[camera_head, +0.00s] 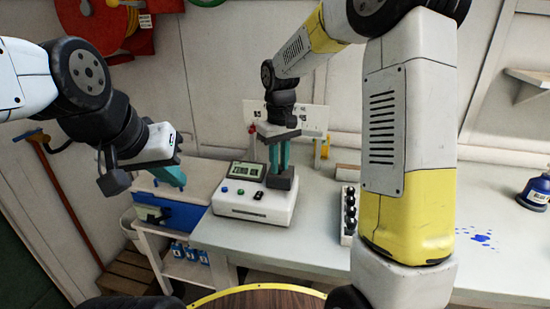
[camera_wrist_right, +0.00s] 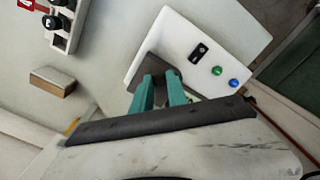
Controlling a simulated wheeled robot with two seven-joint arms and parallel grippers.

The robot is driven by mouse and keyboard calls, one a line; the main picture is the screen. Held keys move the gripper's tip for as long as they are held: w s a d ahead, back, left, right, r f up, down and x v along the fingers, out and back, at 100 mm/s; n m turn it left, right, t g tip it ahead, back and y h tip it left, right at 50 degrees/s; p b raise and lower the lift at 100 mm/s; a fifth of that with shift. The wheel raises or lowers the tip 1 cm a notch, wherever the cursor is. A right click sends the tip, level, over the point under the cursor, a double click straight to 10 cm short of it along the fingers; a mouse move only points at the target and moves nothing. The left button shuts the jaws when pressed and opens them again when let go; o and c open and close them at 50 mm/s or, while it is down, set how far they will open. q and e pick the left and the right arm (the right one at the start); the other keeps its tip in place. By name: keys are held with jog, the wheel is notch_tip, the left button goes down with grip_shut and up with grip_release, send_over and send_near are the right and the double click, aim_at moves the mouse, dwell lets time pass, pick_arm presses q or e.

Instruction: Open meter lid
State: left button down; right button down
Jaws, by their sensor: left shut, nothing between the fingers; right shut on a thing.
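The meter (camera_head: 243,208) is a white box on the bench with a small screen, a blue button, a green button and a black switch on its sloped top. The right wrist view shows the meter (camera_wrist_right: 185,32) as well. My right gripper (camera_head: 280,172) points down at the meter's right end. Its teal fingers are shut on the dark lid (camera_wrist_right: 150,68) there; the fingers hide part of it, and I cannot tell how far it is raised. My left gripper (camera_head: 176,180) is shut and empty, left of the meter and above a blue box.
The blue box (camera_head: 181,216) stands left of the meter. A rack of dark-capped bottles (camera_head: 349,212) stands to its right, and a blue bottle (camera_head: 536,192) at the far right. My right arm covers the middle right. The bench front (camera_head: 300,245) is clear.

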jog(key=shift+w+r, duration=0.1)
jog(key=shift+w, duration=0.1)
jog(key=w+g, duration=0.1)
jog(key=w+r+g+y, duration=0.1)
jog(key=g, duration=0.1)
jog(key=shift+w+d, duration=0.15)
jog(key=shift+d, duration=0.25)
jog(key=shift+w+d+r+g+y, duration=0.2)
jog(key=shift+w+g, duration=0.25)
jog(key=shift+g, duration=0.15)
jog(key=shift+w+d+r+g+y, duration=0.1)
jog(key=shift+w+d+g+y, duration=0.1)
jog(key=shift+w+g, duration=0.35)
jog(key=shift+w+d+r+g+y, duration=0.1)
jog(key=shift+w+g+y, duration=0.1)
jog(key=shift+w+g, duration=0.35)
jog(key=shift+s, duration=0.15)
